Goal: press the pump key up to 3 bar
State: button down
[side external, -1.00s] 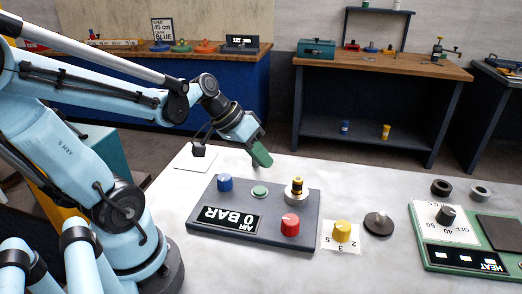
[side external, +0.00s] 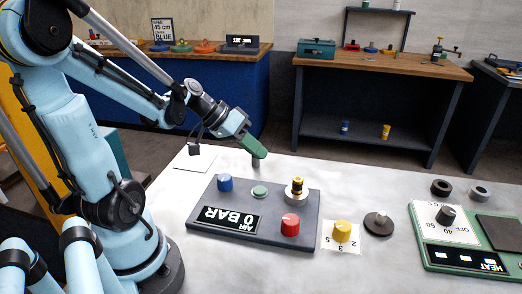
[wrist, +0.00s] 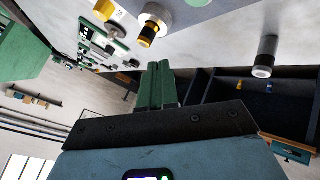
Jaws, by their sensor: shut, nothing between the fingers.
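The grey air panel (side external: 210,238) lies on the pale table and carries a pale green round key (side external: 260,191), a blue knob (side external: 224,184), a red knob (side external: 290,226) and a brass fitting (side external: 297,188). No label shows which part is the pump key. The panel's display (side external: 228,219) reads 0 BAR, upside down in this view. My gripper (side external: 261,151) has green fingers, shut and empty, held beyond the panel's far edge and apart from the key. In the wrist view, the shut fingers (wrist: 158,68) show beside the brass fitting (wrist: 148,34).
A small grey cylinder (side external: 256,163) stands just below my fingertips, near the table's far edge. A yellow knob (side external: 342,231) on a numbered card, a dark disc (side external: 379,223) and a green-edged heat panel (side external: 465,258) are to the right. A white card (side external: 194,158) lies left.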

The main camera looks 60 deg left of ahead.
aim_at(256, 189)
jog(key=shift+f, duration=3.9)
jog(key=shift+f, duration=0.2)
jog(key=shift+f, duration=0.25)
jog(key=shift+r, duration=0.1)
jog(key=shift+r, duration=0.35)
jog(key=shift+r, duration=2.5)
jog(key=shift+d, duration=0.15)
